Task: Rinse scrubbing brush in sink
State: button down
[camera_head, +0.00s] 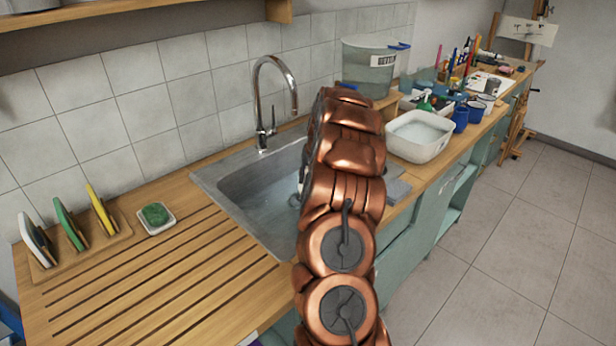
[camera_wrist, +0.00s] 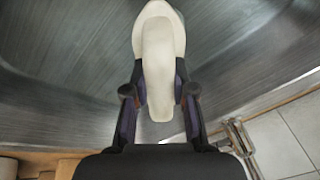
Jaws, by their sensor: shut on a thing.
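The metal sink (camera_head: 240,188) is set into the wooden counter, with a curved chrome tap (camera_head: 262,125) behind it. No clear stream of water shows under the spout. In the wrist view my gripper (camera_wrist: 160,92) is shut on a cream-white scrubbing brush (camera_wrist: 158,55), with one dark finger on each side of it. The brush is over the brushed metal of the sink (camera_wrist: 60,60). Its bristles are not clearly visible. In the head view my copper-coloured arm hides the right part of the sink, the brush and most of the gripper.
A ribbed drainboard (camera_head: 140,275) lies left of the sink, with a rack of coloured boards (camera_head: 70,240) and a green sponge on a dish (camera_head: 156,216). Right of my arm stand a white basin (camera_head: 419,137), a large clear tub (camera_head: 368,70) and blue cups (camera_head: 460,118).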

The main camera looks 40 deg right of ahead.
jog(key=shift+r, duration=0.1)
dwell(0.3)
notch_tip(320, 180, up, 11)
jog(key=p, duration=0.1)
dwell(1.3)
jog(key=shift+r, duration=0.1)
dwell(1.9)
notch_tip(320, 180, up, 4)
jog(key=shift+f+p, duration=0.1)
jog(key=shift+p, duration=0.4)
jog(key=shift+s, duration=0.1)
dwell(0.7)
